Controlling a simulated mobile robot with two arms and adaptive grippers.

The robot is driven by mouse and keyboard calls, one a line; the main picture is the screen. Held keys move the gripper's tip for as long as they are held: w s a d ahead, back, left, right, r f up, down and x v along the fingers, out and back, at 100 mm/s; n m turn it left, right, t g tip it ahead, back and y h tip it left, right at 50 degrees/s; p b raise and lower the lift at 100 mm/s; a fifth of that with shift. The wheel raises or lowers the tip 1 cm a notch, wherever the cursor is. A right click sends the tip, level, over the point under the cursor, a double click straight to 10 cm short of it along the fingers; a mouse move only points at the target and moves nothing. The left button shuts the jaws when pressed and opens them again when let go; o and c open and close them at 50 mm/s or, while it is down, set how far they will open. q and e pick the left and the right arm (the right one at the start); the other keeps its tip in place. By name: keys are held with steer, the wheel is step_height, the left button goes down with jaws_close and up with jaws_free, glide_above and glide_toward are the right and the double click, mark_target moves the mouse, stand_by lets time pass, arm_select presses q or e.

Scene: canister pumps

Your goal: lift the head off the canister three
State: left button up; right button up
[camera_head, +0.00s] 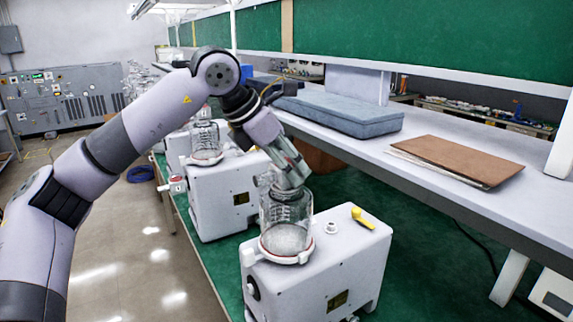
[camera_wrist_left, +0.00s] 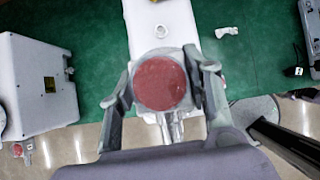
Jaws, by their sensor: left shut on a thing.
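The nearest canister (camera_head: 286,225) is a clear glass jar standing upright on a white pump body (camera_head: 325,262), with a white ring at its base. My left gripper (camera_head: 291,180) is at the top of this jar, reaching down from above. In the left wrist view, my left gripper (camera_wrist_left: 167,88) has its fingers on both sides of a round head with a red top (camera_wrist_left: 160,83) and is shut on it. In the head view the fingers hide most of the head. I cannot tell whether the head is clear of the jar's rim. My right gripper is not in view.
A second white pump body (camera_head: 225,195) with a glass canister (camera_head: 206,140) stands behind, to the left. A bench at right holds a blue-grey case (camera_head: 340,113) and a brown board (camera_head: 455,160).

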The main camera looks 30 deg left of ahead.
arm_select(q)
jaws_close()
steer(key=shift+r, duration=0.2)
steer(key=shift+r+p, duration=2)
steer(key=shift+r, duration=0.45)
steer(key=shift+f, duration=0.15)
